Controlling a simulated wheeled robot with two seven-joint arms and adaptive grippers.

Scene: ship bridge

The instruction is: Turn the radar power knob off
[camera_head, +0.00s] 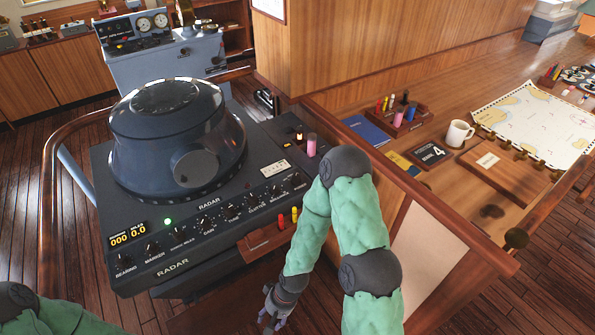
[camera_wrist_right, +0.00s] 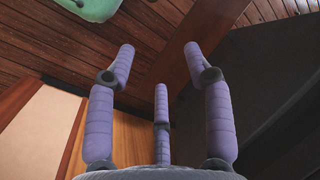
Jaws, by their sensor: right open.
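The radar console (camera_head: 115,195) is a dark box with a round hooded scope (camera_head: 180,125) on top. A row of black knobs runs along its sloped front panel. The knob at the right end (camera_head: 297,181) appears to be the power knob; its label is too small to read surely. A green lamp (camera_head: 168,222) is lit on the panel. My right gripper (camera_head: 272,318) hangs below and in front of the console, apart from the knobs. In the right wrist view its three purple fingers (camera_wrist_right: 160,75) are spread and empty. My left gripper is out of view.
A small holder with red and yellow pens (camera_head: 270,238) sits at the console's front right. A pink cylinder (camera_head: 311,144) stands behind the panel. A wooden chart table (camera_head: 480,215) at right carries a white mug (camera_head: 459,134) and a chart (camera_head: 535,120). A wooden rail (camera_head: 48,190) runs at left.

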